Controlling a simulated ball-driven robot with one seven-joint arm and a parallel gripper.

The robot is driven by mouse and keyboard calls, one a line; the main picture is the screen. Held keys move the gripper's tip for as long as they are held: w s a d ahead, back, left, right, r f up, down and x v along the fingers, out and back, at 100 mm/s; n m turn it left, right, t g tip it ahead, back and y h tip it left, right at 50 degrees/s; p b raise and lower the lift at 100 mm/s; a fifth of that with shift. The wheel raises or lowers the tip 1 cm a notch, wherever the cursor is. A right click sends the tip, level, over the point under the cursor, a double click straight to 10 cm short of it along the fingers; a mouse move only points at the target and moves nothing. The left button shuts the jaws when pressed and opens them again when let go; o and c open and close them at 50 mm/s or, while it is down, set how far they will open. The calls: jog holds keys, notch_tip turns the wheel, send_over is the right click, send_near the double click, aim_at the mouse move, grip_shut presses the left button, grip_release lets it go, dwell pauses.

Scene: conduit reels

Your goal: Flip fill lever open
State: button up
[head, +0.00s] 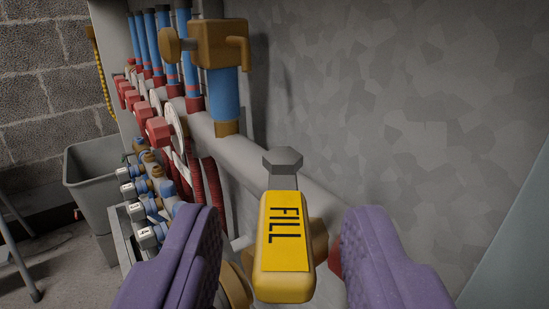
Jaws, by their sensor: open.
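The fill lever (284,247) is a yellow handle marked "FILL", with a grey hexagonal end (283,160) at its far side. It sits in the lower middle of the head view, in front of a grey manifold pipe (262,175). My gripper (281,255) shows as two purple fingers, one on each side of the lever. The fingers are open, with gaps between them and the handle. A brass valve part shows partly behind and below the lever, and the rest of it is hidden.
A brass fitting (220,43) on a blue pipe (225,95) rises above the manifold. Red valve knobs (158,131) and blue pipes line the left. A grey bin (88,170) stands at far left. A mottled grey wall (400,100) fills the right.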

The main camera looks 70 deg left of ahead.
jog(key=shift+x, duration=0.95)
grip_shut()
jog(key=shift+s+t, duration=0.1)
jog(key=shift+t, duration=0.2)
jog(key=m+t+h, duration=0.1)
jog(key=s+m+t+h, duration=0.1)
jog(key=m+t, duration=0.1)
jog(key=shift+a, duration=0.2)
jog(key=m+t+h, duration=0.1)
jog(key=t+h, duration=0.1)
jog(key=m+t+h, duration=0.1)
jog(key=shift+s+a+m+t, duration=0.3)
jog(key=shift+s+a, duration=0.05)
jog(key=shift+a, duration=0.05)
jog(key=m+t+h, duration=0.1)
jog(key=h, duration=0.1)
jog(key=a+m+t+h, duration=0.1)
jog(key=m+h, duration=0.1)
jog(key=shift+s+t, duration=0.25)
jog(key=shift+t, duration=0.05)
jog(key=shift+s+a+m+t+h+b, duration=0.1)
jog(key=shift+a+m+t+h+b, duration=0.15)
jog(key=shift+m+h, duration=0.35)
jog(key=shift+m+t+h+b, duration=0.15)
jog(key=shift+m+t+h, duration=0.25)
jog(key=shift+h, duration=0.4)
